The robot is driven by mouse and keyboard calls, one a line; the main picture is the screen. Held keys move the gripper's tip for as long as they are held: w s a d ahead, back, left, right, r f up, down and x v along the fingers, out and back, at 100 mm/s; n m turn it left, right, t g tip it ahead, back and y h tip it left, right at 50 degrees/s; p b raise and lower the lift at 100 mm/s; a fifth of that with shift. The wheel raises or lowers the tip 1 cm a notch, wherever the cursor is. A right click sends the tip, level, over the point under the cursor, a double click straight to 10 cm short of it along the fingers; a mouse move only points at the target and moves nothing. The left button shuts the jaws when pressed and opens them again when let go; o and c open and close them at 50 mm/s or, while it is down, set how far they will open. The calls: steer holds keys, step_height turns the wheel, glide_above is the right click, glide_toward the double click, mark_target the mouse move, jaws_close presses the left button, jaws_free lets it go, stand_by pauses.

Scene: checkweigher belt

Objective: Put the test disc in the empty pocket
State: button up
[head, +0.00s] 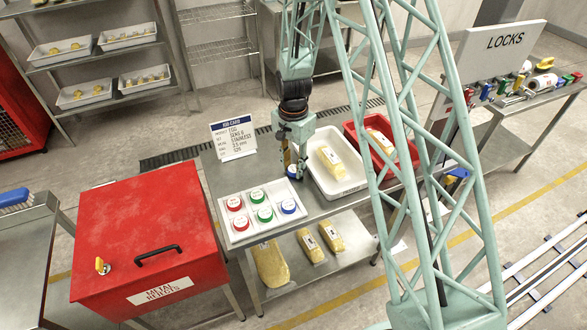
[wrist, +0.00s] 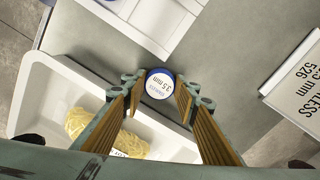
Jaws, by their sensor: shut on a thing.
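The test disc (wrist: 160,84) has a white face marked 3.5 mm and a blue rim. My gripper (head: 293,166) is shut on it, with one finger on each side in the wrist view. In the head view the disc's blue rim (head: 293,173) shows low between the fingers, just beyond the disc tray. The white disc tray (head: 236,240) holds two red discs (head: 234,203), two green discs (head: 257,196) and one blue disc (head: 288,206). The empty pocket (head: 278,190) is in its far right corner. The tray's edge shows at the top of the wrist view (wrist: 128,50).
A job card (head: 234,139) stands behind the disc tray. A white tray (head: 345,189) with a yellow pack (head: 332,160) is close to the right of my gripper. A red tray (head: 396,166) lies beyond. The red metal rejects box (head: 145,225) stands left.

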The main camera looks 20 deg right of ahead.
mark_target(293, 169)
step_height(293, 169, up, 10)
steer(key=shift+f, duration=0.2)
stand_by(0.5)
stand_by(0.6)
